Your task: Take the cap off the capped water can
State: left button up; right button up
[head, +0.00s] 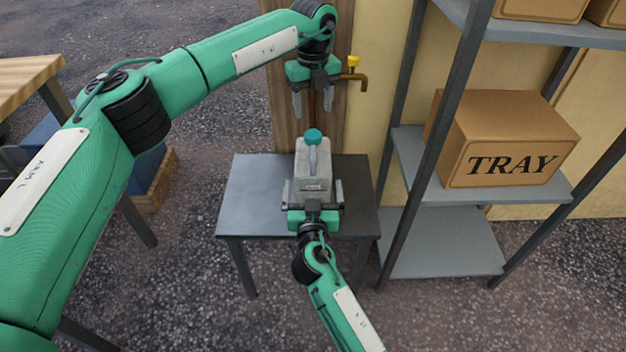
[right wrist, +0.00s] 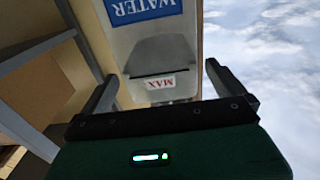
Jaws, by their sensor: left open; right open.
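The water can (head: 313,165) is grey with a teal cap (head: 313,136) on top, and stands upright on a small dark table. In the right wrist view the can (right wrist: 160,50) shows a blue WATER label and a red MAX mark. My right gripper (head: 313,187) is open at the can's near side, with one finger at either side of its lower body; I cannot tell whether they touch it. My left gripper (head: 312,110) is open and empty, pointing down above and slightly behind the cap, apart from it.
The small table (head: 250,195) has free room left and right of the can. A grey shelf (head: 440,262) with a TRAY box (head: 510,135) stands at right.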

jog(key=shift+w, duration=1.95)
